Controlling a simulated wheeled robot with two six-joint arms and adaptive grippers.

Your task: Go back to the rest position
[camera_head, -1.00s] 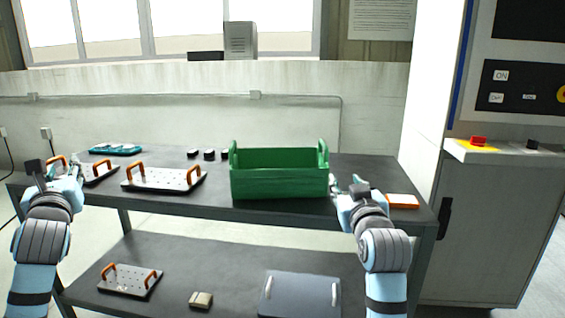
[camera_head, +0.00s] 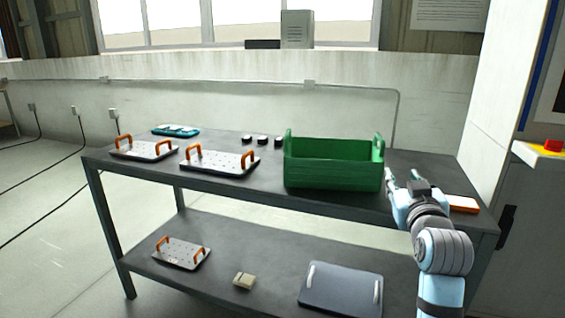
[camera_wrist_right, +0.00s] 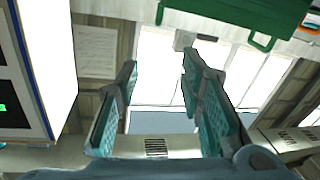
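My right gripper (camera_head: 397,187) is beside the right end of the green crate (camera_head: 333,176), near the front edge of the workbench (camera_head: 240,188). In the right wrist view its two teal-padded fingers (camera_wrist_right: 160,66) stand apart with nothing between them. The crate's green wall and a handle show at the top of that view (camera_wrist_right: 245,14), apart from the fingers. My left gripper and arm are not in view.
Two plates with orange handles (camera_head: 143,150) (camera_head: 220,163), a teal item (camera_head: 176,131) and small dark blocks (camera_head: 262,140) lie on the benchtop. An orange-and-white item (camera_head: 462,204) lies right of my gripper. The lower shelf (camera_head: 225,262) holds plates and a small block. A cabinet (camera_head: 525,215) stands right.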

